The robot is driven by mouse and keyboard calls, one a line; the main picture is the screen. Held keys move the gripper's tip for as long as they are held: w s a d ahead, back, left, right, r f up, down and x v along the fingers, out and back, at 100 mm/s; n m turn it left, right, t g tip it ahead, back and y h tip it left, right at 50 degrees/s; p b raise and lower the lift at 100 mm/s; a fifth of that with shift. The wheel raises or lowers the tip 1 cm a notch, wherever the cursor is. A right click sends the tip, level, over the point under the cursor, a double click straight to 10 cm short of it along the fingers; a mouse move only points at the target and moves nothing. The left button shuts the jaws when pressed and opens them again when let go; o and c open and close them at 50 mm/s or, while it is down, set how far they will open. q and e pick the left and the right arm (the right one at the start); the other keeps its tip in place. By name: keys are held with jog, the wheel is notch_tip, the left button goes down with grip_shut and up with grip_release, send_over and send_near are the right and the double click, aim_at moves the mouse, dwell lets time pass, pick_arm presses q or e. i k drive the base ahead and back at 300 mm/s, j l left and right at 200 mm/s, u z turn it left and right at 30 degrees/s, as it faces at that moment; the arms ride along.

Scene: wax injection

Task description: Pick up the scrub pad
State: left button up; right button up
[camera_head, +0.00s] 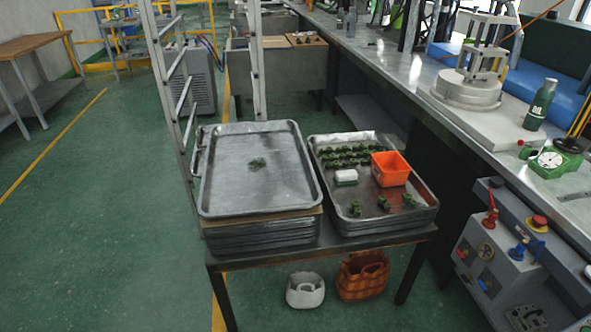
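A small block (345,177), white on top with a green lower layer, looks like the scrub pad. It lies on the right metal tray (353,222), just left of an orange container (390,169). Small green pieces lie behind it in rows (345,156), and several more lie in front of it (383,203). Neither of my grippers shows in the head view, and nothing is touching the pad.
A metal rack (186,95) rises behind left; a workbench with machines (450,110) runs along the right. Open floor lies left.

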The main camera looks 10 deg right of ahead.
aim_at(348, 177)
jog(key=i+l, duration=0.2)
jog(key=i, duration=0.15)
jog(key=i+l+z, duration=0.1)
jog(key=i, duration=0.25)
jog(key=i+l+z, duration=0.1)
jog(key=i+l, duration=0.15)
jog(key=i, duration=0.1)
